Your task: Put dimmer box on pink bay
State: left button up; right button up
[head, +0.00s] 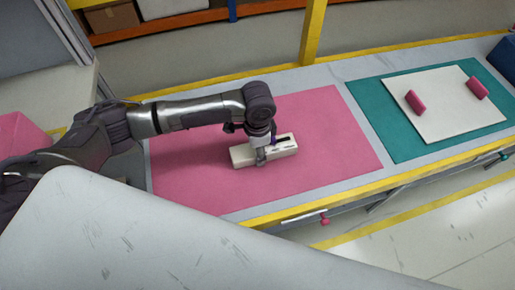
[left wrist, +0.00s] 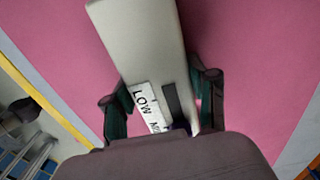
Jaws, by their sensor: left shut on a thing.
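The dimmer box (head: 240,155) is a pale, long block over the middle of the pink bay (head: 330,150) in the head view. In the left wrist view the dimmer box (left wrist: 140,40) shows a white label with "LOW" and a dark slot. My left gripper (head: 262,157) is shut on the box, with one finger on each side of it in the left wrist view (left wrist: 160,105). I cannot tell whether the box touches the pink surface. My right gripper is not in view.
A teal bay (head: 370,100) lies to the right, with a white board (head: 450,120) and two pink blocks on it. A yellow edge (head: 350,190) runs along the bench front. A yellow post (head: 313,30) stands behind. The pink bay around the box is clear.

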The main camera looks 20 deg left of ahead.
pick_arm(q)
jog(key=o, duration=1.3)
notch_tip(320, 180, up, 12)
jog(key=shift+p, duration=0.3)
jog(key=shift+r, duration=0.1)
